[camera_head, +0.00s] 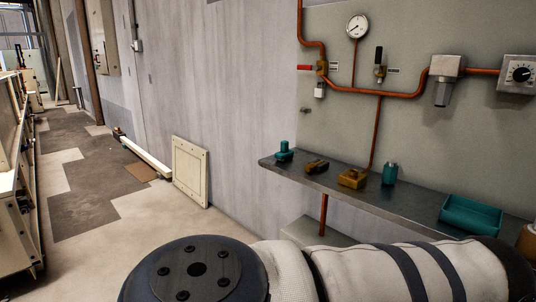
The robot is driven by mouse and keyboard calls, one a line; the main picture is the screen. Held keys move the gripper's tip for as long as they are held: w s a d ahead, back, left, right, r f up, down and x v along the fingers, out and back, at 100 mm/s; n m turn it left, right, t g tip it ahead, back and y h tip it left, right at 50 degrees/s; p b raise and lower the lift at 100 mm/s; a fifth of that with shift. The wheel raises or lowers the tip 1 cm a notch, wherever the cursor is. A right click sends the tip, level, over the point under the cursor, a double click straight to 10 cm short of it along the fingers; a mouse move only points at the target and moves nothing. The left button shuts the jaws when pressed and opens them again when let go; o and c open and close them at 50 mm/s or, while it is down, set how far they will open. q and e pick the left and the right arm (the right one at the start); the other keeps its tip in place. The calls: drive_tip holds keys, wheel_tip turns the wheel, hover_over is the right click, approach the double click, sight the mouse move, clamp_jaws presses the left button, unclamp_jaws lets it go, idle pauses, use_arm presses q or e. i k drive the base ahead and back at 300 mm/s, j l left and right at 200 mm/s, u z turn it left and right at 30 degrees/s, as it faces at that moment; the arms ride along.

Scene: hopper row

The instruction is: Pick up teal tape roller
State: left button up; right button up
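A grey metal shelf (410,197) runs along the wall on the right. At its left end sits a small teal piece (284,153) with a wide base and a narrower raised top. Farther right stands an upright teal cylinder (390,174). I cannot tell from their shapes which of these, if either, is the tape roller. Neither of my grippers shows. One of my arms crosses the bottom of the picture below the shelf, apart from the teal pieces.
Between the teal pieces lie a dark brown object (316,166) and an ochre block-like object (352,179). A teal tray (470,216) sits farther right. Copper pipes (380,91) and a gauge (357,27) are on the wall above. The left floor has a clear aisle.

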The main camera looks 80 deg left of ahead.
sight(285, 152)
drive_tip(key=u, duration=2.5)
